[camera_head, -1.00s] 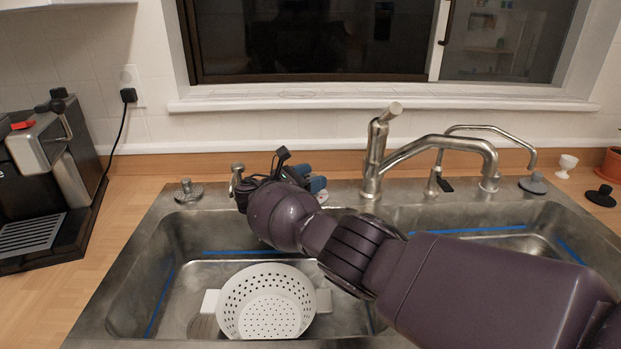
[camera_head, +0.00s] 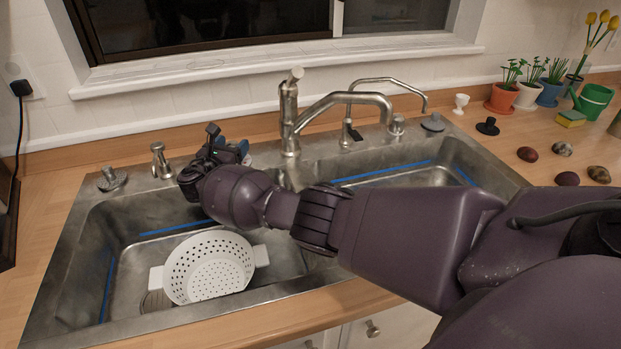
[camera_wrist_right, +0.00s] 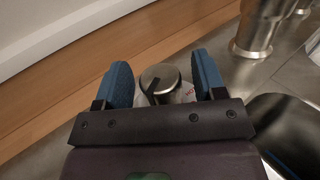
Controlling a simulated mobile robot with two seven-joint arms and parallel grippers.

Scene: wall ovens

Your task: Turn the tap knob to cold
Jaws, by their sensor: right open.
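The tap knob (camera_wrist_right: 160,80) is a round metal knob with a dark line across its top, on a pale base with red lettering. My right gripper (camera_wrist_right: 160,62) is open, with one blue finger on each side of the knob. Small gaps show between the fingers and the knob. In the head view my right gripper (camera_head: 232,150) is at the back rim of the sink, left of the metal faucet (camera_head: 290,115), and hides the knob. My left gripper is not in view.
The double sink (camera_head: 75,255) holds a white colander (camera_head: 212,268) in its left basin. A metal dispenser (camera_head: 160,160) stands left of my gripper. The faucet's spout reaches right. Potted plants (camera_head: 502,97) and several stones (camera_head: 562,148) are on the right counter.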

